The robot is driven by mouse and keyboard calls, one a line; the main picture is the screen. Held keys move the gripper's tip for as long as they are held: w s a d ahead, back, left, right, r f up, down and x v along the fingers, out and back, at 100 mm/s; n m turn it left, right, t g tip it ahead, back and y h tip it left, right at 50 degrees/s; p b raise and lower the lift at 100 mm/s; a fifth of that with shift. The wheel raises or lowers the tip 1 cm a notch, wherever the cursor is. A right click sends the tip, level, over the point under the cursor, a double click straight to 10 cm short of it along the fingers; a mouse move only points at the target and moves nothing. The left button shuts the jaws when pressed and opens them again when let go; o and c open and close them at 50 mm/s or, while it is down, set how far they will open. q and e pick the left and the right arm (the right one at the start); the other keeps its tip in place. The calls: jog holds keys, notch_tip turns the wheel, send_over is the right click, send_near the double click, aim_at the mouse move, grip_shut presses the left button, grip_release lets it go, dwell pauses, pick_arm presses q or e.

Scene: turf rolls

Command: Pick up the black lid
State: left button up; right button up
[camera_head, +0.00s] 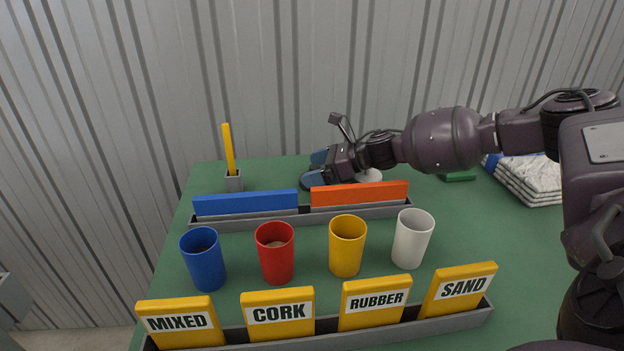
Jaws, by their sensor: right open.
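I cannot make out the black lid; it may be hidden by my right gripper and arm. My right gripper (315,169) reaches in from the right, low over the far part of the green table (520,265). Its blue-grey fingers are open and point left, behind the orange panel (360,194). Nothing shows clearly between them. My left gripper is not in view.
A blue panel (245,203) stands beside the orange one in a grey rack. Blue (204,262), red (276,255), yellow (346,248) and white (411,240) cups stand in front. Labelled yellow cards line the near edge. Folded striped cloth (535,178) lies at right.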

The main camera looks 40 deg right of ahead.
jog(key=shift+w+a+f, duration=0.35)
jog(key=shift+w+a, duration=0.05)
jog(key=shift+w, duration=0.1)
jog(key=shift+w+a, duration=0.1)
jog(key=shift+w, duration=0.05)
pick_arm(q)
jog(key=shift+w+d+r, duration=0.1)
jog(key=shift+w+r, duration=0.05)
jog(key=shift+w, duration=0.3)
pick_arm(e)
jog(key=c, duration=0.7)
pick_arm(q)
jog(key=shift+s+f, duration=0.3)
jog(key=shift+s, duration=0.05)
pick_arm(e)
jog(key=shift+f, duration=0.15)
jog(key=c, duration=1)
